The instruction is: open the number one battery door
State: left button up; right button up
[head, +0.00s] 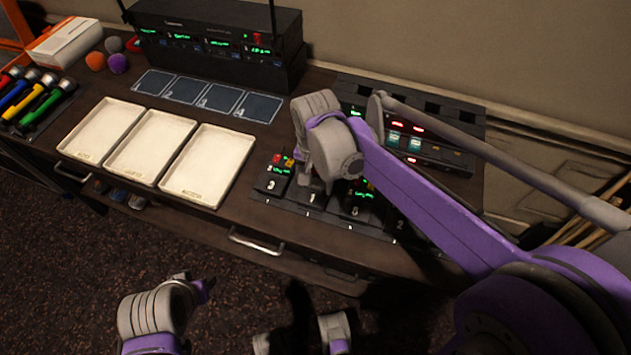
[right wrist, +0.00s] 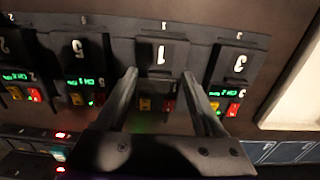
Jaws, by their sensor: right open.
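The number one pack (head: 312,199) is a black unit marked 1 in a row of similar packs at the front right of the desk. In the right wrist view its face with the 1 (right wrist: 160,56) appears upside down and looks closed. My right gripper (head: 319,184) is over this pack, open. In the right wrist view its two fingers (right wrist: 158,78) are spread, one at each side of the pack, with nothing held. Whether they touch it I cannot tell. My left gripper (head: 197,285) is low at the bottom left, before the desk; its opening is unclear.
Pack 3 (head: 271,183) and pack 5 (head: 354,209) flank pack 1 closely. Three cream trays (head: 207,165) lie left of the packs. A black receiver rack (head: 215,45) and a charger unit (head: 430,150) stand behind. The floor before the desk is clear.

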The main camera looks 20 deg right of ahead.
grip_shut()
dwell(0.4)
